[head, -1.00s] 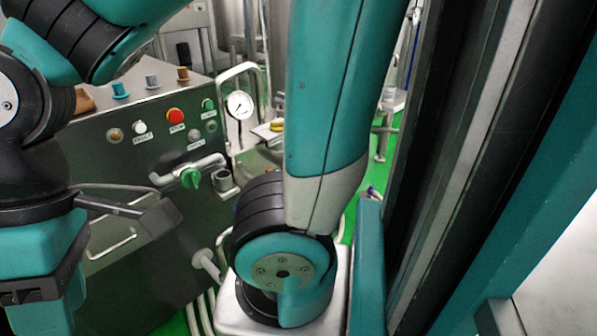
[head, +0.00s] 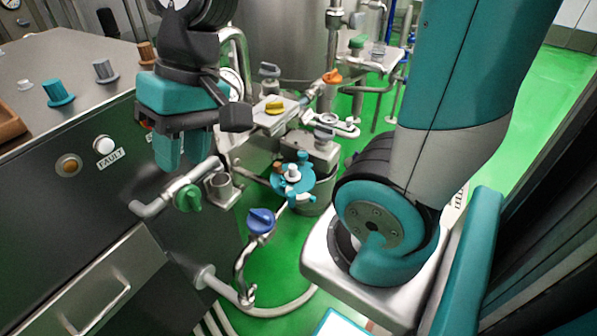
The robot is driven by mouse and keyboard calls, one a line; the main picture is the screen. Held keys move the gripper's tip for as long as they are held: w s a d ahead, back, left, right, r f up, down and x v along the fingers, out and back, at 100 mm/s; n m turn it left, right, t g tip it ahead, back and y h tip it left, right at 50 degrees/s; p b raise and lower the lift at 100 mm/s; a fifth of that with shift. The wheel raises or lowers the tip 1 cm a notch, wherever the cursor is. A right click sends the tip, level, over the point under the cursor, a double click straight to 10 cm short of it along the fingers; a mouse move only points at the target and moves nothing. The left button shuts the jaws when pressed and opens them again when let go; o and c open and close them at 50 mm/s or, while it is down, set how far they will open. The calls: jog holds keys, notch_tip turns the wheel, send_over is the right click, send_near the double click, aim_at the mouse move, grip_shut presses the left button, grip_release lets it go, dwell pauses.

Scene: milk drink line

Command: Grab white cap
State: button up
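A small pale cap (head: 25,85), which looks white, sits at the left on the grey cabinet top. It is small in the head view and its shape is hard to make out. A teal cap (head: 58,93), a grey cap (head: 105,71) and a brown cap (head: 147,54) stand in a row to its right. My gripper (head: 182,160) points down in front of the cabinet's front panel, well to the right of the pale cap and apart from it. Its two teal fingers hang side by side with nothing visible between them. I cannot tell how far apart they are.
The cabinet panel has a white FAULT button (head: 105,145) and a green-handled valve (head: 188,198). A blue-handled valve (head: 261,221) and a teal handwheel (head: 292,179) stand to the right. A brown tray (head: 8,122) sits at the cabinet's left edge. Green floor shows beyond the pipework.

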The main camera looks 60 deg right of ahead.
jog(key=w+d+f+m+b, duration=0.1)
jog(key=w+d+f+m, duration=0.2)
jog(key=d+m, duration=0.25)
jog(key=w+d+f+m+b, duration=0.2)
jog(key=w+d+f+m, duration=0.15)
jog(key=d, duration=0.25)
jog(key=m+t+h+b, duration=0.1)
jog(key=m+t+b, duration=0.3)
jog(key=m, duration=1.5)
send_over(292, 166)
jog(key=s+d+b, duration=0.1)
jog(key=s, duration=0.1)
jog(key=shift+g, duration=0.7)
jog(key=f, duration=2)
jog(key=shift+w+d+f, duration=0.2)
jog(key=shift+w+f, duration=0.05)
jog(key=shift+f, duration=0.15)
jog(key=shift+b+x, duration=0.55)
jog(key=shift+x, duration=2.6)
grip_shut()
